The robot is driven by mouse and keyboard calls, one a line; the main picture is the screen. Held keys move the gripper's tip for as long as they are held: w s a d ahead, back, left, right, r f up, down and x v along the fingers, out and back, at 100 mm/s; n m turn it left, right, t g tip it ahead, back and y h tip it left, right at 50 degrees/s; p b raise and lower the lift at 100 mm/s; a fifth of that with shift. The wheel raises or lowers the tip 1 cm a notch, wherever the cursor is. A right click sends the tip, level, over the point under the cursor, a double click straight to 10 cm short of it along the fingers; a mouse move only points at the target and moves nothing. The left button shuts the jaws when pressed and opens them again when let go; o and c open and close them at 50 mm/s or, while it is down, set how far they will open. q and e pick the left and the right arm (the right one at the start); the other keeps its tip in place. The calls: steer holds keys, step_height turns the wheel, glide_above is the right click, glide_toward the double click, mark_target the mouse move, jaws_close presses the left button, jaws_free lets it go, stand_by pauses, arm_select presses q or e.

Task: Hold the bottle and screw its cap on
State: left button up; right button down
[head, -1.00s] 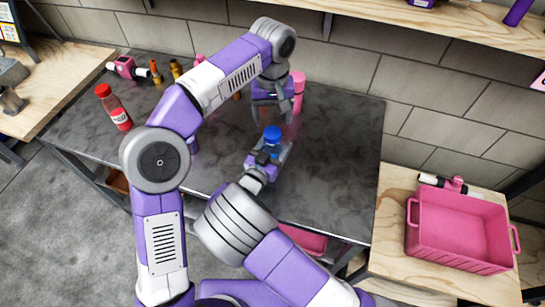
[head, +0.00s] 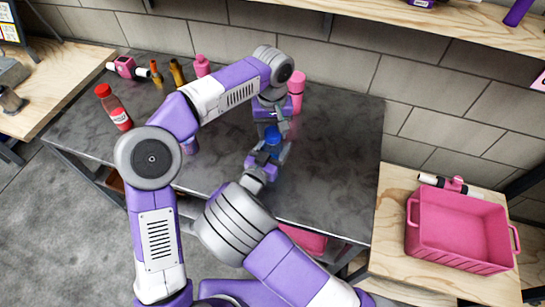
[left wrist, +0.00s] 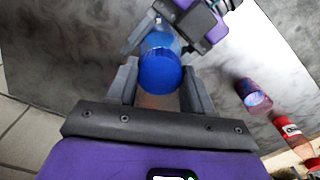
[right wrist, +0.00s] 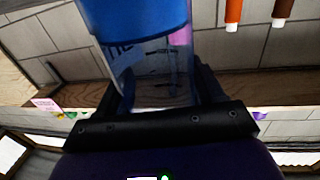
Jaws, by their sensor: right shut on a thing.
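The blue cap (head: 272,136) sits at the top of the clear bottle; I cannot tell how tightly it is seated. It also shows in the left wrist view (left wrist: 160,72). My right gripper (head: 267,158) is shut on the bottle (right wrist: 150,75), holding it roughly upright above the table; the bottle is mostly hidden in the head view. My left gripper (head: 273,125) is just above the cap, pointing down. In the left wrist view its fingers (left wrist: 160,88) stand open on either side of the cap, with small gaps.
The dark table (head: 335,170) is clear to the right. A red bottle (head: 114,107) stands at the left, and a pink bottle (head: 297,90) stands close behind my left gripper. Smaller bottles line the back. A pink crate (head: 460,232) stands on a wooden bench at the right.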

arm_select(q)
steer(key=c, duration=0.4)
steer(key=m, duration=0.5)
steer(key=shift+m, duration=0.4)
steer(key=m, duration=0.5)
steer(key=shift+m, duration=0.4)
steer(key=o, duration=1.2)
step_height(320, 180, up, 12)
arm_select(e)
steer(key=shift+c, duration=0.3)
jaws_free()
steer(key=shift+r, duration=0.1)
